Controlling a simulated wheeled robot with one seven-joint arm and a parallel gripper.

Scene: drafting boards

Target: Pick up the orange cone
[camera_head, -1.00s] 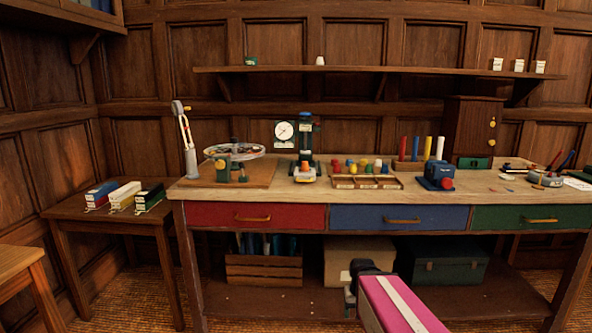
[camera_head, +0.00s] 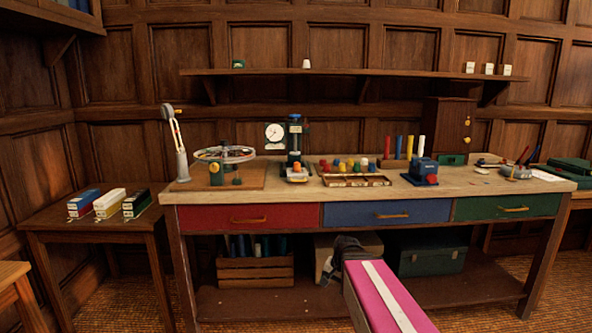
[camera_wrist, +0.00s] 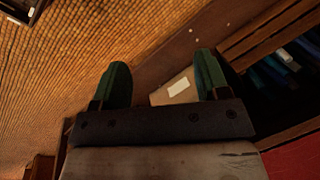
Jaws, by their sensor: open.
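A small orange piece (camera_head: 297,168), which looks like the orange cone, stands on the base of the dial press on the workbench in the head view. It is too small there to tell its exact shape. My gripper (camera_head: 329,272) is low in front of the bench, below the drawers and well away from the orange piece. In the wrist view its two green-padded fingers (camera_wrist: 161,82) are spread apart with nothing held between them. The wrist view shows the floor and lower shelf, and the orange piece is not in it.
The workbench top (camera_head: 330,195) has a bare front strip. A tray of coloured pegs (camera_head: 358,181) and a blue device (camera_head: 422,172) stand right of the press (camera_head: 294,140). A round wheel device (camera_head: 224,155) stands left. The drawer fronts (camera_head: 390,215) rise above my gripper.

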